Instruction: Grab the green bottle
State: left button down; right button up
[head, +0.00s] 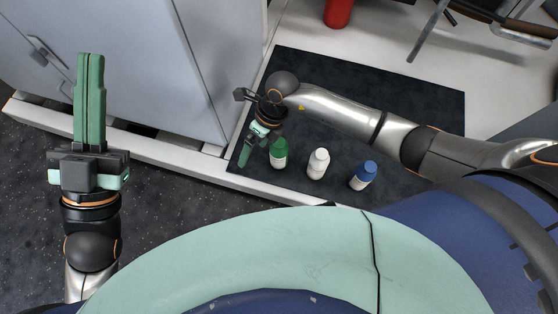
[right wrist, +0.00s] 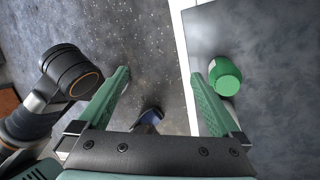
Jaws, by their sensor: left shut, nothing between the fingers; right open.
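The green bottle (head: 279,155) has a green top and a pale lower part and stands upright on the dark mat. My right gripper (head: 252,146) is open and empty just left of it in the head view. In the right wrist view the green bottle (right wrist: 226,76) is to the right of the right-hand finger, outside the gap between the fingers (right wrist: 160,80). Whether finger and bottle touch is not clear. My left gripper (head: 90,62) is shut and empty at the far left, in front of the grey cabinet and away from the bottles.
A white bottle (head: 318,165) and a blue-topped bottle (head: 363,176) stand in a row to the right of the green one. The dark mat (head: 430,103) is bare towards the back right. A grey cabinet (head: 150,50) stands at left. A red cylinder (head: 338,12) is behind the mat.

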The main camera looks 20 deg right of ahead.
aim_at(279, 142)
jog(key=w+d+f+h, duration=0.1)
jog(key=d, duration=0.1)
jog(key=w+d+f+h+b, duration=0.1)
jog(key=d, duration=0.2)
jog(key=w+d+f+t+h+b, duration=0.1)
jog(key=w+d+h, duration=0.1)
jog(key=shift+w+d+f+n, duration=0.1)
jog(key=shift+d+f+n, duration=0.05)
jog(key=shift+d+n, duration=0.2)
notch_tip(279, 142, down, 6)
jog(key=b, duration=0.2)
jog(key=shift+d+r+b, duration=0.1)
jog(key=shift+r+b, duration=0.15)
jog(key=shift+b, duration=0.1)
jog(key=shift+f+b, duration=0.35)
jog(key=shift+f, duration=0.45)
notch_tip(279, 142, down, 5)
jog(key=b, duration=0.3)
pick_arm(q)
notch_tip(279, 142, down, 7)
jog(key=s+d+m+h, duration=0.1)
jog(key=s+m+h, duration=0.1)
jog(key=shift+d+m, duration=0.15)
jog(key=shift+m, duration=0.15)
pick_arm(e)
jog(key=shift+r, duration=0.1)
pick_arm(q)
jog(key=shift+s, duration=0.1)
pick_arm(e)
jog(key=shift+c, duration=0.2)
